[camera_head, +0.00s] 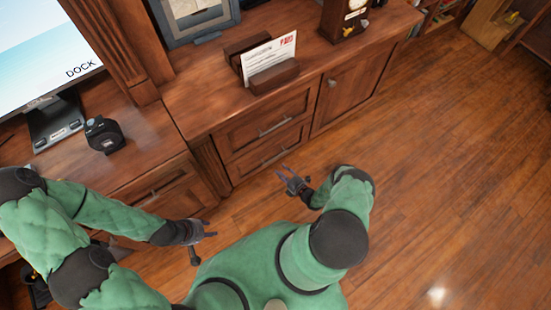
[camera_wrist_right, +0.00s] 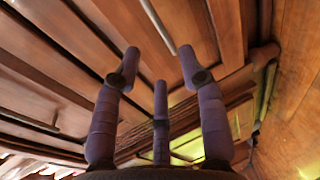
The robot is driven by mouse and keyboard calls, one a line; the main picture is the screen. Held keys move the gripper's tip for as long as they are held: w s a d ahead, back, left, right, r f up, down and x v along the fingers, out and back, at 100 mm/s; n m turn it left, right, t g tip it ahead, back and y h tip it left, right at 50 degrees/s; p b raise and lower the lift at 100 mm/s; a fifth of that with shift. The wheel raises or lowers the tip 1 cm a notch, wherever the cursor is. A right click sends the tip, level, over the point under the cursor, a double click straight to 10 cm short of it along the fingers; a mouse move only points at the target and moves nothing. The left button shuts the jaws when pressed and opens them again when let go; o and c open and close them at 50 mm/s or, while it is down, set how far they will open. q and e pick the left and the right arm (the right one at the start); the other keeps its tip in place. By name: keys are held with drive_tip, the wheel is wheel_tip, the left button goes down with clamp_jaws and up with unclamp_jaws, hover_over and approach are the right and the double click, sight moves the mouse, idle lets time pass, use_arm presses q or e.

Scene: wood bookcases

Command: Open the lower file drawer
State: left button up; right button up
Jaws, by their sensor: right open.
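The lower file drawer (camera_head: 245,164) is shut in the wood cabinet, below another shut drawer. Its metal bar handle (camera_head: 275,157) shows in the head view, and in the right wrist view the bar (camera_wrist_right: 157,22) lies beyond and between the two upper fingertips. My right gripper (camera_head: 283,173) is open and empty, just in front of the lower drawer and apart from the handle. In the right wrist view its fingers (camera_wrist_right: 158,68) are spread with nothing between them. My left gripper (camera_head: 211,228) is open and empty, away from the drawers at the lower left.
The upper drawer (camera_head: 240,133) has a similar handle (camera_head: 275,127). A cabinet door (camera_head: 345,92) with a knob is to the right. A letter holder (camera_head: 273,85) with an envelope stands on top. Wood floor (camera_head: 450,170) is clear to the right.

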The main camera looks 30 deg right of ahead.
drive_tip(key=shift+m+t+h, duration=0.3)
drive_tip(key=shift+m+h, duration=0.4)
drive_tip(key=shift+m, duration=0.1)
drive_tip(key=b+x, duration=0.1)
drive_tip(key=x, duration=0.2)
drive_tip(key=d+b+x, duration=0.1)
drive_tip(key=x, duration=0.2)
drive_tip(key=d+b+x, duration=0.1)
drive_tip(key=x, duration=0.3)
drive_tip(key=shift+w+d+f, duration=0.1)
drive_tip(key=shift+d+f, duration=0.05)
drive_tip(key=shift+f, duration=0.1)
clamp_jaws()
